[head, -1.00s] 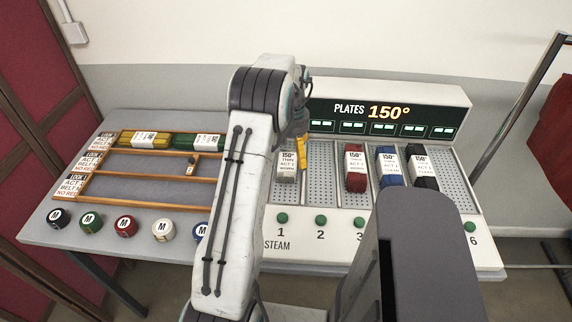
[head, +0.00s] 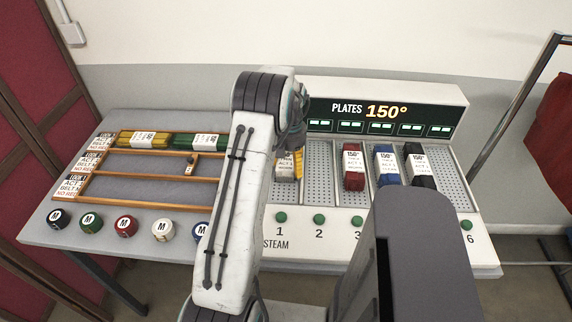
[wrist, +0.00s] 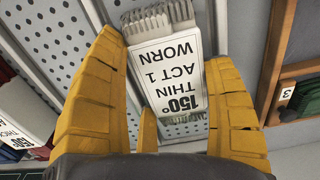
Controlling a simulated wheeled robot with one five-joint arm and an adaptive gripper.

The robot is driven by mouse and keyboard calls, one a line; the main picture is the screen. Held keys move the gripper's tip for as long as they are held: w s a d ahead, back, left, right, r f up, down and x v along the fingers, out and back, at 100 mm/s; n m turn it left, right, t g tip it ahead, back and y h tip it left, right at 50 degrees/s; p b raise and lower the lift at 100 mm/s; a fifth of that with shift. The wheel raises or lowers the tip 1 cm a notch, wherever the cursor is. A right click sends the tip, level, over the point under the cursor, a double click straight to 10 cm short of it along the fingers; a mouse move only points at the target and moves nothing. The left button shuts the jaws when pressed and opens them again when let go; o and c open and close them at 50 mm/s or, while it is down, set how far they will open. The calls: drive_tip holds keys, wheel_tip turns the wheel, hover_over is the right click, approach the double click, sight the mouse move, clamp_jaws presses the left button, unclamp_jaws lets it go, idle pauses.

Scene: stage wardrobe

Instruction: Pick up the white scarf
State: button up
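The white scarf (head: 285,170) is a folded grey-white bundle with a white label, lying in the slot of plate 1 on the steam unit. In the wrist view the scarf (wrist: 160,17) shows its ribbed folds, and its label reads 150°, THIN, ACT 1, WORN. My gripper (wrist: 165,60) is open, with one yellow finger on each side of the scarf. Gaps show between the fingers and the scarf's upper part; whether they touch it lower down is unclear. In the head view my gripper (head: 297,163) is partly hidden behind my arm.
Slot 2 is empty. Red (head: 353,178), blue (head: 388,176) and black (head: 423,178) bundles lie in slots to the right. A wooden-framed rack (head: 100,184) with yellow (head: 150,139) and green (head: 206,141) bundles stands left. Several round pieces marked M line the front.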

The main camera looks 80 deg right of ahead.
drive_tip(key=c, duration=0.6)
drive_tip(key=shift+r, duration=0.1)
drive_tip(key=shift+c, duration=0.2)
